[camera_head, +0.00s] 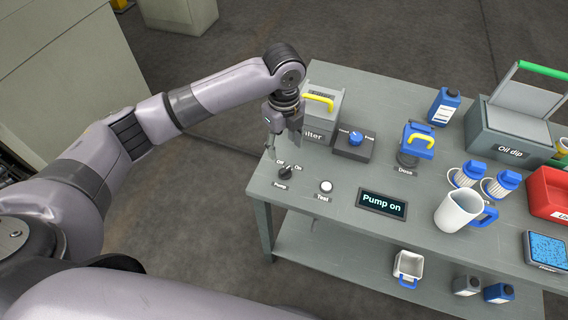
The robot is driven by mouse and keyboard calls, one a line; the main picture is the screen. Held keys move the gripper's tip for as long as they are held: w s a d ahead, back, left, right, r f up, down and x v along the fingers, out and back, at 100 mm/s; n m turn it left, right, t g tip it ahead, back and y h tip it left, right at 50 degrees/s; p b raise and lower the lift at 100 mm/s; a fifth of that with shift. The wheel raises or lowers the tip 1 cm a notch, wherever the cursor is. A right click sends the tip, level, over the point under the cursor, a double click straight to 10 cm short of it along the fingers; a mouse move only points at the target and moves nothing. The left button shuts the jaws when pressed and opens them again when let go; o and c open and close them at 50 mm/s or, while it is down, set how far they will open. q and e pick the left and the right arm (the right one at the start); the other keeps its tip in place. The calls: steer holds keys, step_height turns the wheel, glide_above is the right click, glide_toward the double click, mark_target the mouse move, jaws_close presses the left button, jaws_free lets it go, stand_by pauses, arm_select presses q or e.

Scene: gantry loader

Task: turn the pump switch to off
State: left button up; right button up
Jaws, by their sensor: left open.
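The pump switch (286,172) is a small dark knob near the left front corner of the table, with "Off" and "On" marked above it and "Pump" below. Its exact pointing direction is hard to tell at this size. A dark display (382,203) reads "Pump on". My left gripper (282,145) is open and empty, pointing down just behind and above the switch, apparently apart from it. My right gripper is not in view.
Behind the switch stand a grey filter box (318,115) with a yellow handle and a blue knob (356,138) on a dark box. A white test button (326,187) is to its right. A jug (459,211), blue-capped filters and an oil dip box (511,130) stand further right.

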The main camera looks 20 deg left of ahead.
mark_target(284, 168)
arm_select(q)
step_height(284, 168, down, 10)
steer(key=shift+r, duration=0.15)
steer(key=shift+c, duration=0.2)
steer(key=c, duration=1.1)
